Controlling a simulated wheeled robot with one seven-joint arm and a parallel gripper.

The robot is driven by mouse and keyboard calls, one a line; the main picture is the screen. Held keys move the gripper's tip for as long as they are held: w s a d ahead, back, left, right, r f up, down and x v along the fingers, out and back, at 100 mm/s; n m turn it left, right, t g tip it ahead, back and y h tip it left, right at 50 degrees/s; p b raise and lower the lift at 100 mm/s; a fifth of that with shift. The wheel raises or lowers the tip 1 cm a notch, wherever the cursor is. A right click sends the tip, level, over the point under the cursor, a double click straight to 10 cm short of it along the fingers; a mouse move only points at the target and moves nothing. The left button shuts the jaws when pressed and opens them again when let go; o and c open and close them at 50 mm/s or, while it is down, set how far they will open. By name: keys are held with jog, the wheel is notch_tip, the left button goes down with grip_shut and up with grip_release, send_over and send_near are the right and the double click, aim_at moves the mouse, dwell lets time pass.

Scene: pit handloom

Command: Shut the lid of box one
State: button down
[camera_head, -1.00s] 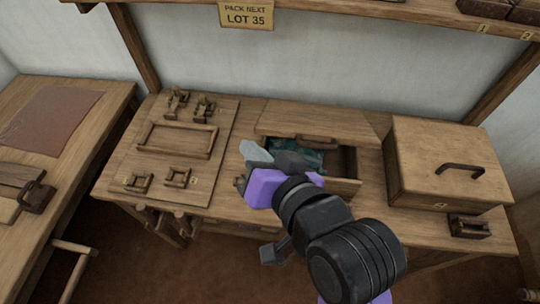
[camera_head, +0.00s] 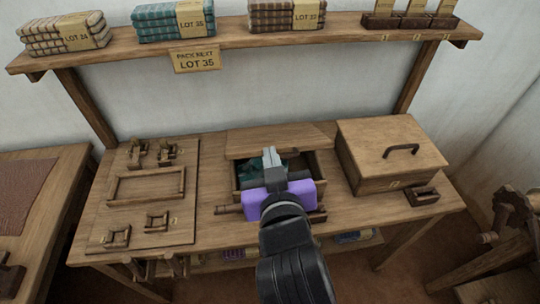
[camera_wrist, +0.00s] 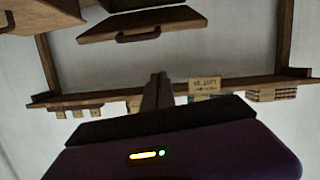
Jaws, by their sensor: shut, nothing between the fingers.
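The open box (camera_head: 321,172) stands in the middle of the bench; its number is hidden, so I cannot tell it is box one. Its wooden lid (camera_head: 310,135) is raised at the back. A lid with a dark handle also shows in the wrist view (camera_wrist: 165,22). Teal cloth (camera_head: 247,172) lies inside the box. My gripper (camera_head: 269,155) is shut and empty, in front of the opening in the picture. It hides part of the box and the lid's front edge. In the wrist view its fingers (camera_wrist: 157,90) show apart from the lid.
A shut box (camera_head: 370,150) with a handle stands right of it, a small wooden holder (camera_head: 422,196) in front. A board with wooden fittings (camera_head: 150,215) lies left. Above runs a shelf (camera_head: 225,45) with cloth stacks and a hanging LOT 35 sign (camera_head: 197,59).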

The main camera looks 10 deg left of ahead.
jog(key=w+f+p, duration=0.1)
jog(key=w+f, duration=0.3)
jog(key=f, duration=0.1)
jog(key=shift+a, duration=0.3)
jog(key=shift+f, duration=0.2)
jog(key=s+f+t+b, duration=0.2)
jog(key=f+b, duration=0.5)
jog(key=b, duration=0.9)
jog(key=s+d+f+t+y+b, duration=0.1)
jog(key=f+b, duration=0.7)
jog(key=b, duration=0.8)
jog(key=s+t, duration=0.1)
jog(key=t, duration=0.1)
jog(key=shift+s+d+t, duration=0.15)
jog(key=shift+s+t, duration=0.05)
jog(key=shift+t, duration=0.2)
